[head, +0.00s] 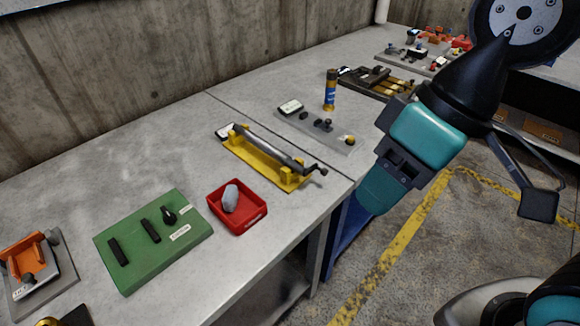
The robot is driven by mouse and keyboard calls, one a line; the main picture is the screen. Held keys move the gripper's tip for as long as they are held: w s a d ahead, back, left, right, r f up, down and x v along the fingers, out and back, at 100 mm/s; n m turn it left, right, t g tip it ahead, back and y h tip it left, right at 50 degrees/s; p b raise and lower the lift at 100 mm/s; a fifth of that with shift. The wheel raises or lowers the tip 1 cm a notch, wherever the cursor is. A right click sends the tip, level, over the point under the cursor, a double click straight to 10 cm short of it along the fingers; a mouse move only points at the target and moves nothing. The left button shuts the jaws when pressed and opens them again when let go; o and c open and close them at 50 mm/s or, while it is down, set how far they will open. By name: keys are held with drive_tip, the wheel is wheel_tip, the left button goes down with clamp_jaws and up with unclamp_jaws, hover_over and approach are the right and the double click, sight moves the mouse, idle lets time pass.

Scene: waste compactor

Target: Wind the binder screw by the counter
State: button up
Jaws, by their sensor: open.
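The binder screw (272,152) lies on a yellow base (250,157) on the grey worktop. It is a long dark grey rod with a small dark crank (318,169) at its right end, near the worktop's front edge. A small white-faced box (225,131) sits at the rod's far left end; I cannot tell whether it is the counter, and no reading is legible. My gripper (376,190), teal and dark, hangs right of the crank, beyond the worktop edge and apart from it. It is open, holding nothing visible; its fingertips are hard to make out.
A red tray (246,219) with a grey lump stands in front of the yellow base. A green board (137,251) is to the left. A grey plate (326,137) with small knobs and a blue-and-gold can (330,90) stand behind. The floor at right has yellow lines.

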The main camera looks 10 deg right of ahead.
drive_tip(key=w+f+n+t+y+b, duration=0.2)
drive_tip(key=w+f+b, duration=0.3)
drive_tip(key=f+b, duration=0.45)
drive_tip(key=n+t+b, duration=0.5)
drive_tip(key=t+b, duration=0.6)
drive_tip(key=b, duration=1.4)
approach(326, 173)
drive_tip(key=p+x, duration=0.7)
drive_tip(key=x, duration=0.5)
drive_tip(key=shift+w+f, duration=0.1)
drive_tip(key=shift+w, duration=0.2)
